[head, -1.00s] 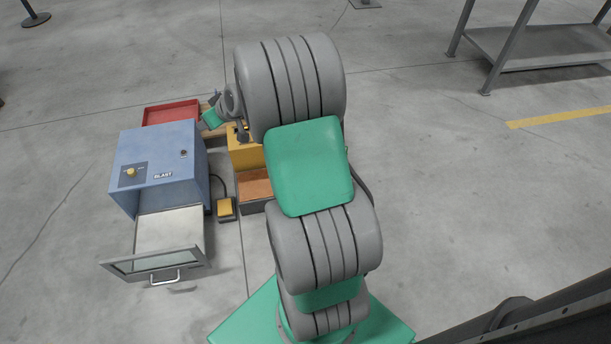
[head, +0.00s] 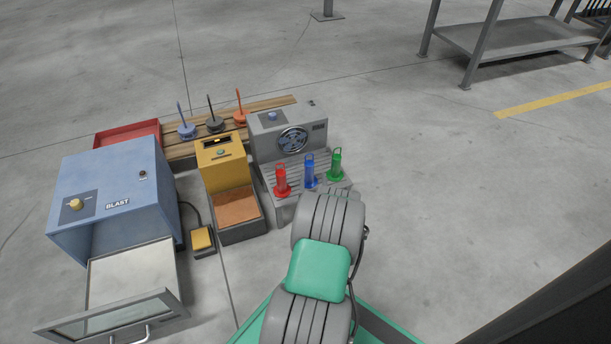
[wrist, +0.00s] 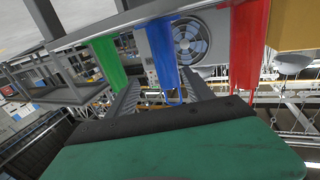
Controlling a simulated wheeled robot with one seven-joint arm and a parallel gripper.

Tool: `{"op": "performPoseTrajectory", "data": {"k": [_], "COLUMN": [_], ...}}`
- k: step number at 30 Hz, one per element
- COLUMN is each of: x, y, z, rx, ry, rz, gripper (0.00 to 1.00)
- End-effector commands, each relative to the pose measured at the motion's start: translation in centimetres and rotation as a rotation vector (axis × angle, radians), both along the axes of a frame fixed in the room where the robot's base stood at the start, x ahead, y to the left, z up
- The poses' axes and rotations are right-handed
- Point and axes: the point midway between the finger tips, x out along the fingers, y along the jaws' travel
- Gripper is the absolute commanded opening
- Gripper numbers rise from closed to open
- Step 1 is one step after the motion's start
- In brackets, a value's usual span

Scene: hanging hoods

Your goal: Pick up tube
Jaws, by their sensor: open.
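Three tube-like pieces stand upright side by side on the slatted grey front of a fan unit in the head view: red (head: 282,180), blue (head: 310,171) and green (head: 335,163). Each has a wide foot and a wire loop on top. In the wrist view, red (wrist: 247,45), blue (wrist: 162,55) and green (wrist: 108,62) strips show beyond the dark-edged green part of my gripper (wrist: 165,125). My gripper is open, with nothing seen held in it. In the head view my arm hides it.
The grey fan unit (head: 262,141) stands behind the tubes. To its left are a yellow box (head: 218,166), a blue BLAST cabinet (head: 105,180) with its glazed front lowered, and a red tray (head: 101,139).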

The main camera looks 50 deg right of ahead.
Motion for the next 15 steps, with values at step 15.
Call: {"op": "performPoseTrajectory", "data": {"k": [15], "x": [4.8], "y": [-3.8], "z": [-0.5], "rx": [0.002], "ry": [0.002], "rz": [0.022], "gripper": [0.61]}}
